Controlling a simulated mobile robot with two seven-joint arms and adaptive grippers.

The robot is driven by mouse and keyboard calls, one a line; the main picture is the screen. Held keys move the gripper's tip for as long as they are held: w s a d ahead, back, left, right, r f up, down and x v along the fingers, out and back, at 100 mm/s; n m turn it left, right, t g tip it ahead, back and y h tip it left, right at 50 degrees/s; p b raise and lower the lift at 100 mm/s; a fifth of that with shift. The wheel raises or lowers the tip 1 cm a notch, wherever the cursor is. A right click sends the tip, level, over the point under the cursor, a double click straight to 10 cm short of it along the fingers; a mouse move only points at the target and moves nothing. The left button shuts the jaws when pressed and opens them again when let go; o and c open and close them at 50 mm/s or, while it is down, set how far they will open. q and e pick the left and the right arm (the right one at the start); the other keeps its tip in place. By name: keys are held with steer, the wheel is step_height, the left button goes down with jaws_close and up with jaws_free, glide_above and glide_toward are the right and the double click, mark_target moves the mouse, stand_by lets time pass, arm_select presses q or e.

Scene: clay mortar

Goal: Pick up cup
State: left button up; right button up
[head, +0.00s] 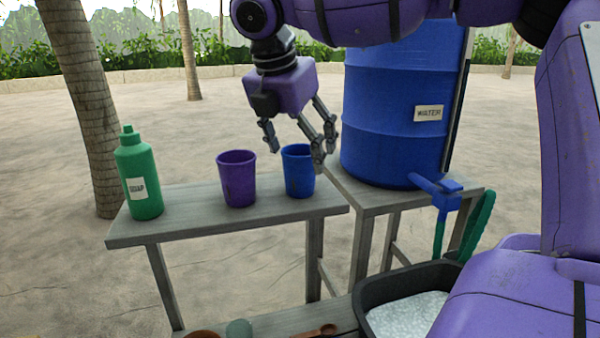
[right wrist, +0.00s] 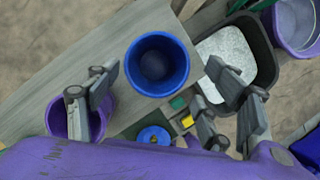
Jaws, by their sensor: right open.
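A blue cup (head: 298,172) stands upright on the right end of a narrow grey bench (head: 180,229). A purple cup (head: 236,180) stands to its left on the same bench. My right gripper (head: 297,145) is open above the blue cup, with its fingers pointing down and nothing held. In the right wrist view the blue cup (right wrist: 156,65) shows empty from above, between the spread fingers of the gripper (right wrist: 165,95) and apart from them. The purple cup (right wrist: 62,118) is partly hidden behind the left finger there. My left gripper is not in view.
A green soap bottle (head: 139,175) stands at the bench's left end. A large blue water barrel (head: 395,110) with a tap (head: 436,185) stands close on the right. A black tub (head: 378,285) with whitish contents sits lower in front. Items lie on a low shelf (head: 280,325).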

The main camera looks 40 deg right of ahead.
mark_target(300, 167)
steer(key=shift+w+x, duration=0.15)
steer(key=shift+x, duration=1.25)
steer(key=shift+w+x, duration=0.1)
steer(key=shift+x, duration=1.25)
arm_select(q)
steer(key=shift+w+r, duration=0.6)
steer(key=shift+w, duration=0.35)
arm_select(e)
steer(key=shift+a, duration=0.2)
steer(key=shift+c, duration=0.5)
steer(key=c, duration=1.1)
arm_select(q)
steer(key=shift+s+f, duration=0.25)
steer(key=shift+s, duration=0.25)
arm_select(e)
steer(key=shift+c, duration=0.6)
